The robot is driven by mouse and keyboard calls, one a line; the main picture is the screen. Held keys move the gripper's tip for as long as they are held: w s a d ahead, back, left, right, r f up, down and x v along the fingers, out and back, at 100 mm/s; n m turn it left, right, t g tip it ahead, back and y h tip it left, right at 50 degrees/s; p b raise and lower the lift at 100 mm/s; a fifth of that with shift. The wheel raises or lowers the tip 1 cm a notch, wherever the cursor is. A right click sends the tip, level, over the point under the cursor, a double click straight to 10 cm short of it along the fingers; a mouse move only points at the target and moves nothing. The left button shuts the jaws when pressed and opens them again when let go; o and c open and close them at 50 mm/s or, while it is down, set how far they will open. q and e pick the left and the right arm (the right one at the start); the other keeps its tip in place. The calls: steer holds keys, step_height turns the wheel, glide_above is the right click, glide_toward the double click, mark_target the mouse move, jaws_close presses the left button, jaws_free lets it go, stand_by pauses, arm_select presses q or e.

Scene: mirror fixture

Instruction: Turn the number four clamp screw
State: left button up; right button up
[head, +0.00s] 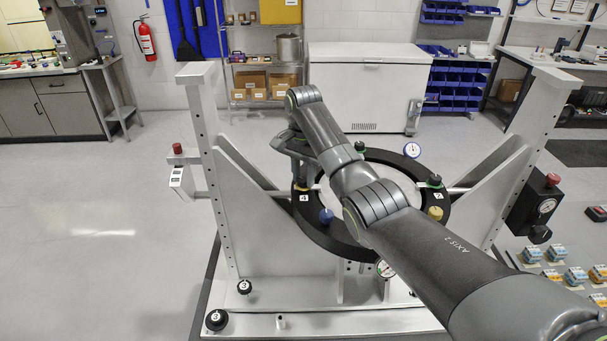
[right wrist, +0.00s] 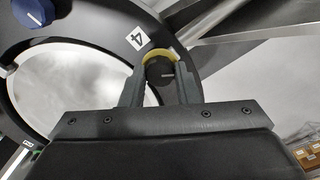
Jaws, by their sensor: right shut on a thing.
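The number four clamp screw (right wrist: 160,70) is a dark round knob with a yellow band around part of its edge. It sits on the black mirror ring (head: 337,246) beside a white label 4 (right wrist: 137,38). My right gripper (right wrist: 162,82) has a finger on each side of the knob and is shut on it. In the head view my right arm reaches across the ring, and the right gripper (head: 302,172) points down at the ring's left side. The screw is mostly hidden there; the label (head: 304,197) shows just below. My left gripper is not in view.
A blue knob (head: 326,215), a yellow knob (head: 435,213) and a green-banded knob (head: 434,181) stand on the ring. Dial gauges (head: 412,150) (head: 386,268) sit at its edge. Grey uprights (head: 206,165) flank it.

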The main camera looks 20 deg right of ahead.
steer(key=m, duration=0.5)
steer(key=shift+m, duration=0.3)
stand_by(0.4)
steer(key=o, duration=1)
steer(key=shift+c, duration=0.2)
